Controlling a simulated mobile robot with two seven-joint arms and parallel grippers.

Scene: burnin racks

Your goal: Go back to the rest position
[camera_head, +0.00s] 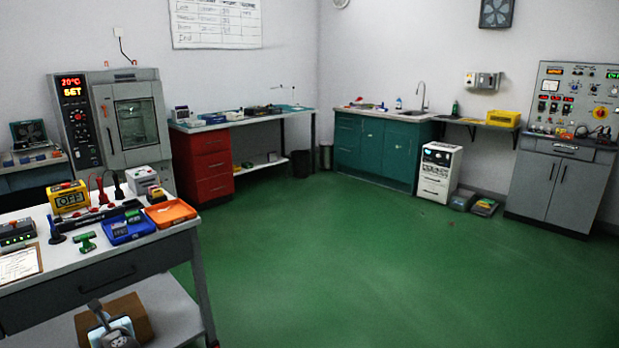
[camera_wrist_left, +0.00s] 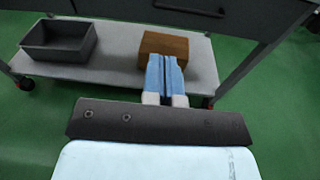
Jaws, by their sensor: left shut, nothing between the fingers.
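My left gripper (camera_wrist_left: 166,60) shows in the left wrist view with its two light blue fingers side by side, shut and empty. Beyond the fingertips is a brown box (camera_wrist_left: 178,44) on the grey lower shelf (camera_wrist_left: 118,62) of a bench; I cannot tell the exact gap. In the head view what looks like my left gripper and wrist (camera_head: 113,330) is at the bottom left, in front of the same brown box (camera_head: 140,313). My right gripper is not in view.
The bench top (camera_head: 105,252) carries a blue tray (camera_head: 128,231), an orange tray (camera_head: 171,214) and a yellow OFF box (camera_head: 69,197). A dark bin (camera_wrist_left: 60,42) stands on the lower shelf. Green floor (camera_head: 340,270) lies open to the right. An oven (camera_head: 115,125) stands behind.

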